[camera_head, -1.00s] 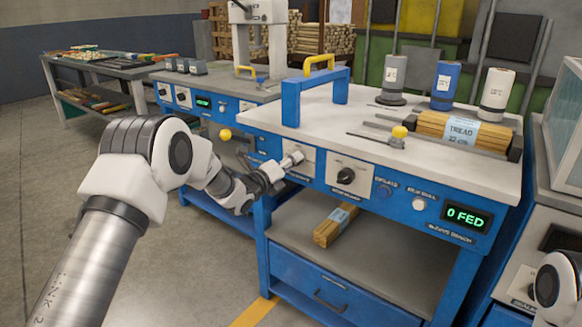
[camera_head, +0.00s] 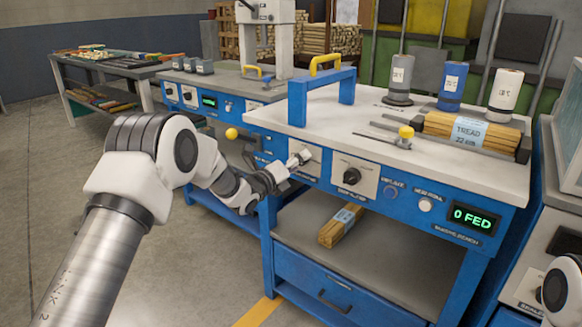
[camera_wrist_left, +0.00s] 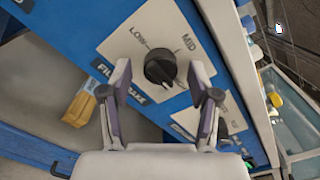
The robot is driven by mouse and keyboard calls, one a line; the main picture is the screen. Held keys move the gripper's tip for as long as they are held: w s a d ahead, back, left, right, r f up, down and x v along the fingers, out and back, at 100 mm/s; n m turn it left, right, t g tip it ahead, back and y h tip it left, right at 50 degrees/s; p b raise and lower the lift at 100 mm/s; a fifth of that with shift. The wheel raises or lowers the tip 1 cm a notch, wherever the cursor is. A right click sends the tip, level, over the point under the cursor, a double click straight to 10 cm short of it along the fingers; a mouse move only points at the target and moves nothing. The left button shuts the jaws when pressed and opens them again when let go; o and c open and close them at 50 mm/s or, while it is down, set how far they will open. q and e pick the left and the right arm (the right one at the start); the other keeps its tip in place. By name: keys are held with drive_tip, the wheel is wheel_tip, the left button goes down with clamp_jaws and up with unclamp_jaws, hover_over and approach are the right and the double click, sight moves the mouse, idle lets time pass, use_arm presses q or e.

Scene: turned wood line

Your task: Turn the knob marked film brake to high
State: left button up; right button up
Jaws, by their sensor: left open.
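The film brake knob (camera_wrist_left: 160,68) is black and round on a cream plate (camera_wrist_left: 150,35) on the blue panel. LOW and MID show on the plate; part of the film brake label is covered by a finger. I cannot tell surely where the knob points. My left gripper (camera_wrist_left: 160,76) is open, with a finger on each side of the knob; I cannot tell if they touch it. My right gripper is out of view.
A second black knob (camera_head: 351,176) sits just right on the same panel, with a blue button (camera_head: 390,192), a white button (camera_head: 425,204) and a green "0 FED" display (camera_head: 474,219). A blue handle frame (camera_head: 297,103) rises above the panel. Wood strips (camera_head: 342,225) lie on the shelf.

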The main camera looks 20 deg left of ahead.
use_arm(q)
drive_tip(key=v, duration=1.1)
drive_tip(key=shift+s, duration=0.35)
drive_tip(key=shift+a, duration=0.1)
